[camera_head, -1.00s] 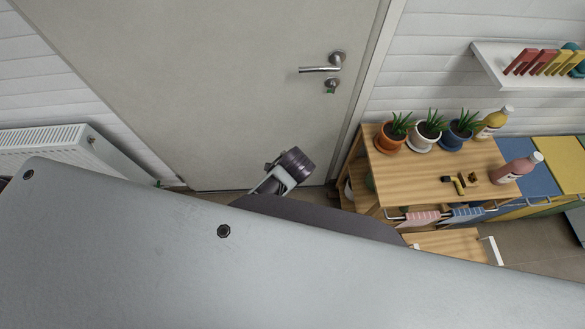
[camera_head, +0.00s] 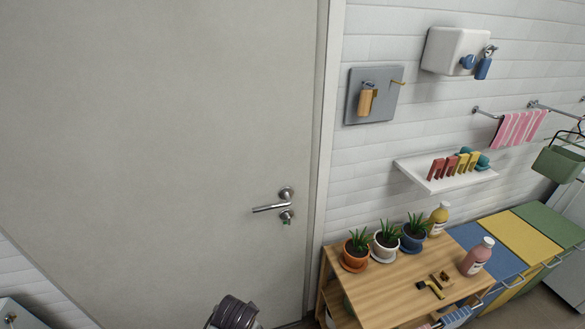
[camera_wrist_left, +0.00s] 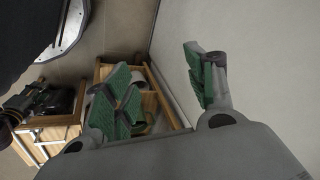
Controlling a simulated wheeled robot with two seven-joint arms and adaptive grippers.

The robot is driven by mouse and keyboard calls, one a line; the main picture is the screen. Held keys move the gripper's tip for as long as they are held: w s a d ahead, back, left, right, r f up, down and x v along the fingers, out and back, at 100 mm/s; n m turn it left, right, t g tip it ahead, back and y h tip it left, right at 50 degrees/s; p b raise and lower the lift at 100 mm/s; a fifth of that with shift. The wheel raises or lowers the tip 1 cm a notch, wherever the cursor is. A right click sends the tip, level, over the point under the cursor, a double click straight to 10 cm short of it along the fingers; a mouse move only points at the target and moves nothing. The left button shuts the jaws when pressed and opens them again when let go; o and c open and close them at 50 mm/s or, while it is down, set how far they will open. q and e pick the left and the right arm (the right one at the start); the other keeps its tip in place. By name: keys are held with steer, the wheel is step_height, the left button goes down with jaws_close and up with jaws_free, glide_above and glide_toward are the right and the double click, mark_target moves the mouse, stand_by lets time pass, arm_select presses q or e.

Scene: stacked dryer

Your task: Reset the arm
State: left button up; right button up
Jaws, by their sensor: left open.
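My left gripper (camera_wrist_left: 158,68) shows in the left wrist view, with two green-padded fingers spread wide apart and nothing between them. Behind it are a pale upright surface on the right and a wooden cart frame (camera_wrist_left: 172,104) below. In the head view, a dark ribbed part of my own arm (camera_head: 235,313) shows at the bottom edge, in front of the door (camera_head: 160,130). The left fingers cannot be made out there. My right gripper is in neither view.
A wooden cart (camera_head: 385,295) with potted plants and bottles stands right of the door. The door handle (camera_head: 272,207) sticks out. A wall shelf (camera_head: 440,178), a grey hook board (camera_head: 350,105) and coloured cabinets (camera_head: 520,240) are farther right.

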arm_select(q)
steer(key=shift+s+a+r+n+h, duration=0.5)
steer(key=shift+s+a+r+n, duration=2.8)
steer(key=shift+a, duration=1.05)
steer(key=s+f+g, duration=0.2)
steer(key=s+f, duration=0.1)
steer(key=f, duration=3)
steer(key=s+a+f, duration=0.2)
steer(key=s+f, duration=0.8)
steer(key=s, duration=0.1)
steer(key=s+a+f+g, duration=0.1)
steer(key=s+a+f, duration=0.1)
steer(key=s+f, duration=0.8)
steer(key=shift+s+m, duration=0.3)
steer(key=shift+s, duration=0.3)
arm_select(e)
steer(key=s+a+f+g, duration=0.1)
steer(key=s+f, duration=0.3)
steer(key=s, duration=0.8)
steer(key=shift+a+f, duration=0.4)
arm_select(q)
steer(key=shift+c, duration=0.3)
